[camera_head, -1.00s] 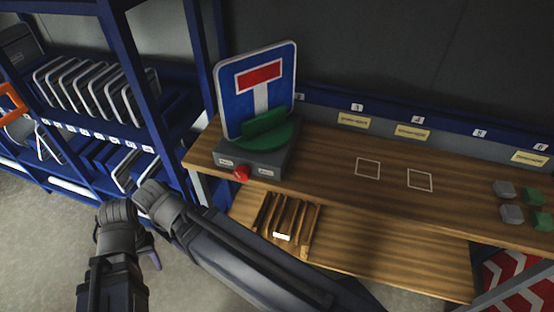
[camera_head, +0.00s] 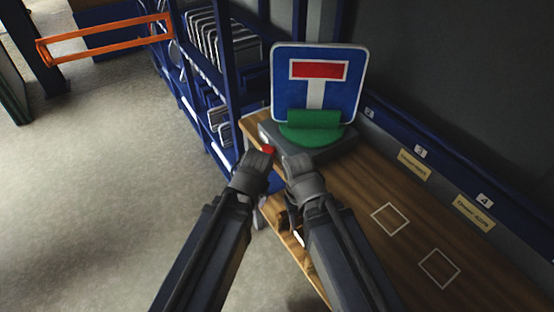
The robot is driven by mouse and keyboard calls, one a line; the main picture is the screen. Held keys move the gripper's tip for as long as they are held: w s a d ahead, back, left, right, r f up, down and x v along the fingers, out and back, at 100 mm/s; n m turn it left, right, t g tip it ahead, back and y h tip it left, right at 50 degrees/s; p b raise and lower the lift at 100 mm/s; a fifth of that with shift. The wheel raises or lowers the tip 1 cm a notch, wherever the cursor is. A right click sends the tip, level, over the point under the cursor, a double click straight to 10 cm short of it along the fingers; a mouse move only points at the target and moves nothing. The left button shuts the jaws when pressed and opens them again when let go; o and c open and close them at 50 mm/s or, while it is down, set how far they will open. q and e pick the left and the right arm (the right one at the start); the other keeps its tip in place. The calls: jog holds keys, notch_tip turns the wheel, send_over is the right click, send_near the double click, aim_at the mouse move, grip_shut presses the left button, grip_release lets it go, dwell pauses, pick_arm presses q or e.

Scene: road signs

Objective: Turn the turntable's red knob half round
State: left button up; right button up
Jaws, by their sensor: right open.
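A blue sign (camera_head: 283,92) with a white stem and red bar stands upright in the holder. The red knob (camera_head: 268,149) is on the box's front, partly hidden. My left gripper (camera_head: 260,158) appears just in front of the knob; its fingers are hard to make out, and I cannot tell whether it touches. My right gripper (camera_head: 293,158) is open, just right of the knob by the box's front.
The wooden bench (camera_head: 365,190) has two white outlined squares and a labelled blue rail along the wall. A blue rack (camera_head: 226,85) with several sign blanks stands behind on the left. An orange barrier (camera_head: 104,38) is farther left. The floor at left is clear.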

pick_arm(q)
jog(key=shift+o, duration=0.4)
jog(key=w+a+m+t+y+b, duration=0.1)
jog(key=w+a+t, duration=0.3)
jog(key=w, duration=0.5)
jog(key=shift+a+m+b, duration=0.35)
jog(key=shift+m+b, duration=0.35)
jog(key=shift+b, duration=0.1)
jog(key=w+a+r+m+t+h+b, duration=0.2)
jog(key=w+a+r+m+t+b, duration=0.2)
jog(key=w+r+m+t+b, duration=0.55)
jog(key=m+g+h+b, duration=0.65)
jog(key=m+h, duration=0.95)
jog(key=m, duration=1.4)
send_near(269, 152)
notch_tip(269, 152, down, 2)
jog(key=w, duration=0.3)
jog(key=shift+s+x, duration=0.15)
jog(key=shift+x, duration=1.95)
jog(key=shift+s+x, duration=0.15)
jog(key=shift+x, duration=1.9)
jog(key=shift+d+f, duration=0.1)
jog(key=shift+d, duration=0.1)
jog(key=c, duration=1.3)
